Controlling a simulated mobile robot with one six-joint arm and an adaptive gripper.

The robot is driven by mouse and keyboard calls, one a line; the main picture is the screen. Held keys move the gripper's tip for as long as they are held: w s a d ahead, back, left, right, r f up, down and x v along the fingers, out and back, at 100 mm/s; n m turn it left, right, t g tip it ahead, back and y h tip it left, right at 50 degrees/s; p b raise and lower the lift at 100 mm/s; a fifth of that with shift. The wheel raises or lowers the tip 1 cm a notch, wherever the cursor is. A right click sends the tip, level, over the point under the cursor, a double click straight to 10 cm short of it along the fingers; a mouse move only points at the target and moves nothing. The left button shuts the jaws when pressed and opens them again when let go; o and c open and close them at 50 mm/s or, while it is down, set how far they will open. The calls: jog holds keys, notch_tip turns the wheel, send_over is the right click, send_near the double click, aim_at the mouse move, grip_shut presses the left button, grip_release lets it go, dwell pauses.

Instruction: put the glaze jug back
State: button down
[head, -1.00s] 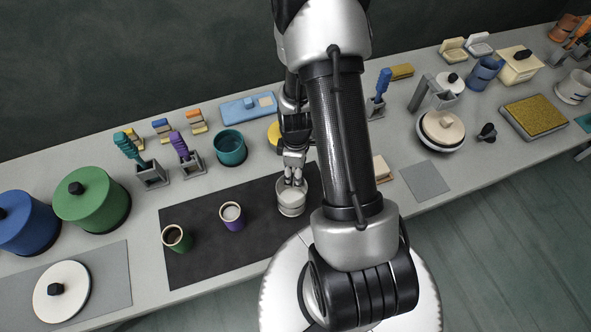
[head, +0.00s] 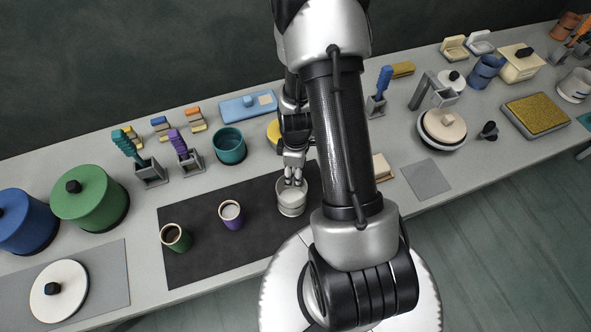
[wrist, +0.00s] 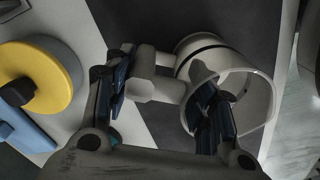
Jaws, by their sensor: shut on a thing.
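The glaze jug (head: 291,205) is a pale, whitish open vessel with a dark band, at the right end of the dark mat (head: 205,265) in the head view. In the wrist view the jug (wrist: 262,95) shows its round mouth and a stubby side handle (wrist: 155,88). My gripper (head: 293,178) comes down from above, shut on the jug at its handle side. One finger reaches across the mouth and the other is outside, beyond the handle. I cannot tell whether the jug's base touches the mat.
A purple cup (head: 232,222) and a dark green cup (head: 175,243) stand on the mat left of the jug. A teal pot (head: 230,150) and a yellow round lid (wrist: 65,75) are behind. A bare grey mat (head: 426,179) lies to the right.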

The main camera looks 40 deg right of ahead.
jog(key=c, duration=0.6)
grip_release()
jog(key=shift+r, duration=0.1)
dwell(0.3)
jog(key=shift+r+p, duration=2.8)
jog(key=shift+r, duration=1.1)
notch_tip(320, 180, up, 12)
jog(key=shift+d, duration=0.1)
